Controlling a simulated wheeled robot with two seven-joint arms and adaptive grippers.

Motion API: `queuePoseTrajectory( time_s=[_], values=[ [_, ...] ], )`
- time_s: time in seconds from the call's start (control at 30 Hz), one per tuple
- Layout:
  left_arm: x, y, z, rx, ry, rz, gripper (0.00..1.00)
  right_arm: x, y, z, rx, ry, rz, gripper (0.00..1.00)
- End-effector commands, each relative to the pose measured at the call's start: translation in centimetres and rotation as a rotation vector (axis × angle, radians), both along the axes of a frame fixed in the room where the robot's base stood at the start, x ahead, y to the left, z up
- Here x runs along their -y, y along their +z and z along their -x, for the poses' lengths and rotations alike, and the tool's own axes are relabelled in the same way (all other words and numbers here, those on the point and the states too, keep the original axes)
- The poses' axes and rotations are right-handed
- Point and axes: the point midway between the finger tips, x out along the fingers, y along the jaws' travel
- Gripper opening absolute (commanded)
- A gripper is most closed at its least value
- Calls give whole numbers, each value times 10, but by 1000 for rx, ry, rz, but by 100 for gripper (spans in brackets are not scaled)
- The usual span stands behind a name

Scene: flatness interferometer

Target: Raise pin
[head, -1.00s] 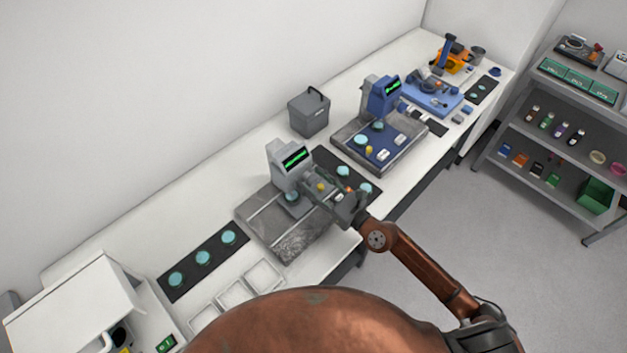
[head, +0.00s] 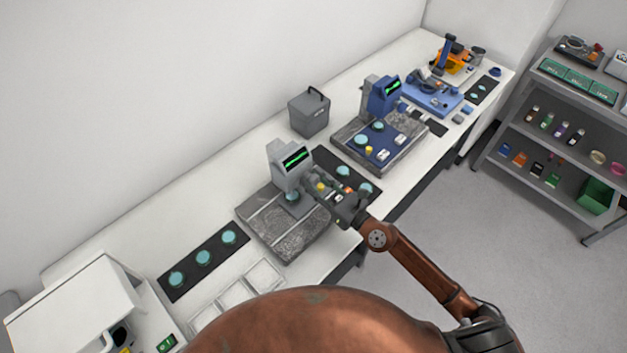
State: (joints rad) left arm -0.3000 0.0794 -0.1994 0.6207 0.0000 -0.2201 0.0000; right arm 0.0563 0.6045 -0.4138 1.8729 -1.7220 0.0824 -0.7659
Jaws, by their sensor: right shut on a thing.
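A grey flatness interferometer (head: 288,168) with a lit green screen stands on a grey stone plate (head: 290,235). A teal disc (head: 292,196) sits beneath its head. My right gripper (head: 312,187) is beside the right side of the interferometer, at about the height of its lower head. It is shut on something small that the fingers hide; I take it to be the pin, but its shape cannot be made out. My left gripper is not in view.
A blue interferometer (head: 381,98) stands on a second stone plate behind. A dark mat (head: 205,258) with teal discs and white trays (head: 265,273) lie at the front left. A grey lidded bin (head: 309,114) stands near the wall. Shelves (head: 545,130) stand at right.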

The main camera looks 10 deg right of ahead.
Motion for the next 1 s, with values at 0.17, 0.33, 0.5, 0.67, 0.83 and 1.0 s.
queuePoseTrajectory(
  time_s=[0.17,0.33,0.5,0.67,0.83,1.0],
  values=[
    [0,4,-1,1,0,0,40,0,1,0,-72,-3,-110,5],
    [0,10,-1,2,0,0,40,0,1,0,-160,-2,-241,5],
    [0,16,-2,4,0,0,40,0,2,0,-248,-2,-375,5],
    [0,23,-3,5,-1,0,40,0,2,0,-333,-3,-503,5],
    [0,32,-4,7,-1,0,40,0,3,0,-422,-3,-638,5],
    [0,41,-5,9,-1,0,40,0,3,0,-510,-4,-772,5]
  ],
)
